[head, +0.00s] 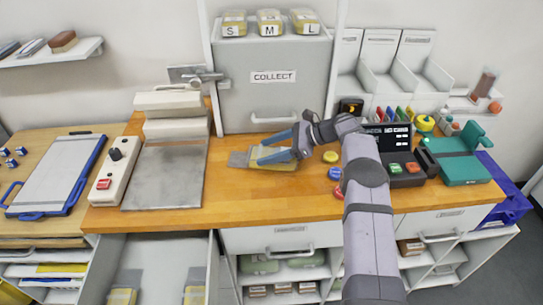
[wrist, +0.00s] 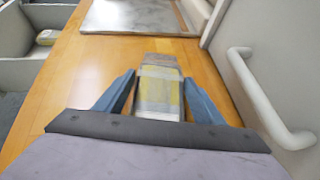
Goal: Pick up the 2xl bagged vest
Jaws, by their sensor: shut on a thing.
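A flat yellow-and-grey bagged vest (head: 285,167) lies on the wooden counter in front of the COLLECT cabinet. It also shows in the wrist view (wrist: 160,92), lengthwise between my fingers, with a grey flap at its far end. My gripper (head: 262,154) is shut on this bag, one blue finger along each side. The bag looks at or just above counter height; I cannot tell whether it touches the wood. No size mark is readable on it.
The COLLECT cabinet (head: 272,95) with its handle stands close behind, with bags marked S, M and L on top. A grey metal plate (head: 165,175) lies to the left. A yellow button (head: 330,157) and a dark console (head: 398,160) are to the right. Open drawers below hold more bags.

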